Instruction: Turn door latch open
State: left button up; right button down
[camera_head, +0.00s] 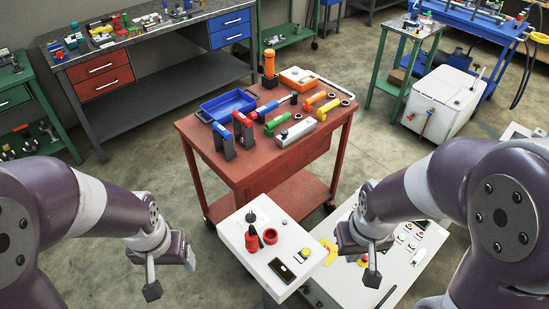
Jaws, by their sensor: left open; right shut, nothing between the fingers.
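I cannot tell for sure which part is the door latch. A white box (273,268) in front of me carries red knob-like parts (252,239) on top, a small dark display and a yellow-ringed button. Beside it on the right is a larger white panel (398,277) with several buttons and a yellow handle-like part (328,251) at its left edge. My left gripper (169,273) is open and empty, left of the white box and apart from it. My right gripper (372,268) is shut and empty, above the larger panel; whether it touches anything is unclear.
A red-brown cart (240,172) behind the white box holds a blue tray (226,105) and several tools. A white cabinet (444,98) with a small orange-red part on its front stands at the right. Workbenches line the back. Floor left of the cart is clear.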

aim_at(417, 256)
jog(key=k+l+z, duration=0.1)
jog(key=l+z, duration=0.55)
jog(key=z, duration=0.15)
jog(key=l+z, duration=0.45)
jog(key=j, duration=0.1)
